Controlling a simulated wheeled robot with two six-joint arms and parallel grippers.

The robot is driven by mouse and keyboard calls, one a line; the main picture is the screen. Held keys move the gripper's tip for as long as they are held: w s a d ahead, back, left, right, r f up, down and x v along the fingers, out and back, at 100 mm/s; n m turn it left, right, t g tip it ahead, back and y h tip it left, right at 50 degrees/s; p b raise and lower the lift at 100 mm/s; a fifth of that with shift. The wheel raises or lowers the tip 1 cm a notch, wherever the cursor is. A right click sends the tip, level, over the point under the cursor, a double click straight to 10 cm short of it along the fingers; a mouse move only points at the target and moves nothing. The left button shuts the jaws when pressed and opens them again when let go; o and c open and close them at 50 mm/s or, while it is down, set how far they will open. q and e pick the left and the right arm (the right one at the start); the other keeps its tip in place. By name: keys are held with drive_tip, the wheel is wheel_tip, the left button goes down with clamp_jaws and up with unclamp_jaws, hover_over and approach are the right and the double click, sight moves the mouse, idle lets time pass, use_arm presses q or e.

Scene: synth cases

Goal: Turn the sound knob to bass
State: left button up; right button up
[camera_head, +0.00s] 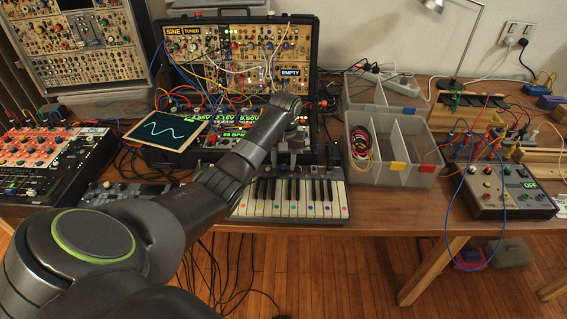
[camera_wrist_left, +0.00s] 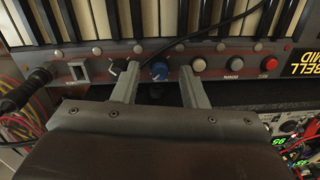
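The keyboard (camera_head: 292,208) lies on the table in the head view. My left gripper (camera_head: 290,152) is over the keyboard's back edge. In the left wrist view its fingers (camera_wrist_left: 158,76) are apart, one on each side of the blue knob, with a gap on both sides. The left finger partly covers the black knob. I cannot read which knob is sound. A small display (camera_wrist_left: 304,63) reads BELL and MID. My right gripper is out of view.
A modular synth case (camera_head: 205,45) stands behind the keyboard. A grey divided bin (camera_head: 400,170) is to the right, with a control box (camera_head: 500,190) beyond it. A black cable (camera_wrist_left: 205,35) runs over the keys and the strip near the gripper. Several other round buttons (camera_wrist_left: 270,64) line the strip.

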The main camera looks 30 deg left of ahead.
use_arm(q)
drive_tip(key=shift+f, duration=0.35)
